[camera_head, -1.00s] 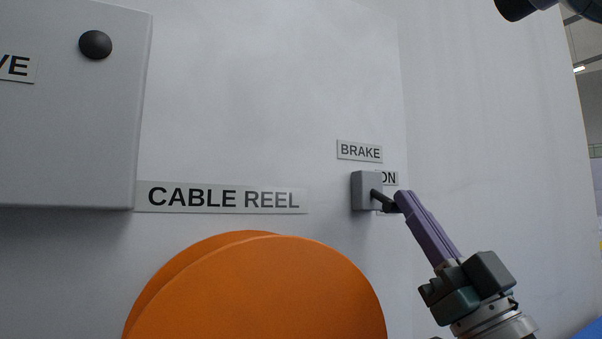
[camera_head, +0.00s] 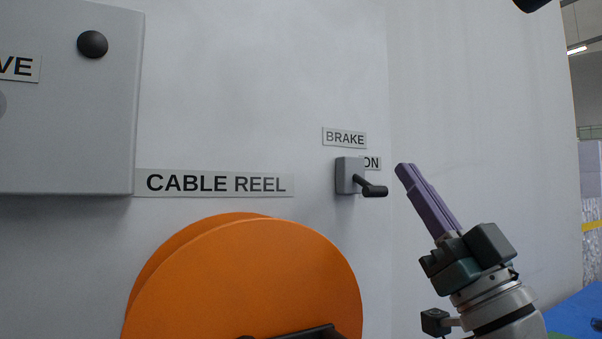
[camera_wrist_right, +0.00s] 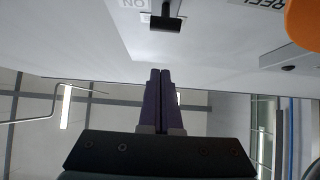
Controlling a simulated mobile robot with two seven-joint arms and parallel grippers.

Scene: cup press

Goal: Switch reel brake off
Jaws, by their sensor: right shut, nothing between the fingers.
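The brake switch is a small grey box (camera_head: 349,176) on the white wall, under the BRAKE label (camera_head: 345,138). Its black lever (camera_head: 374,190) sticks out to the right and slightly down, just below the ON label (camera_head: 371,163). A lower label is not visible. My right gripper (camera_head: 402,168), with purple fingers, is shut and empty. It is to the right of the lever, with a visible gap. In the right wrist view, the shut fingertips (camera_wrist_right: 160,73) point at the lever (camera_wrist_right: 165,23) and stay apart from it. My left gripper is not in view.
The orange cable reel (camera_head: 255,285) stands below and left of the switch. A grey cabinet (camera_head: 65,130) with a black knob (camera_head: 92,44) juts from the wall at left. A dark bar (camera_head: 310,332) crosses the reel's bottom. The wall right of the switch is bare.

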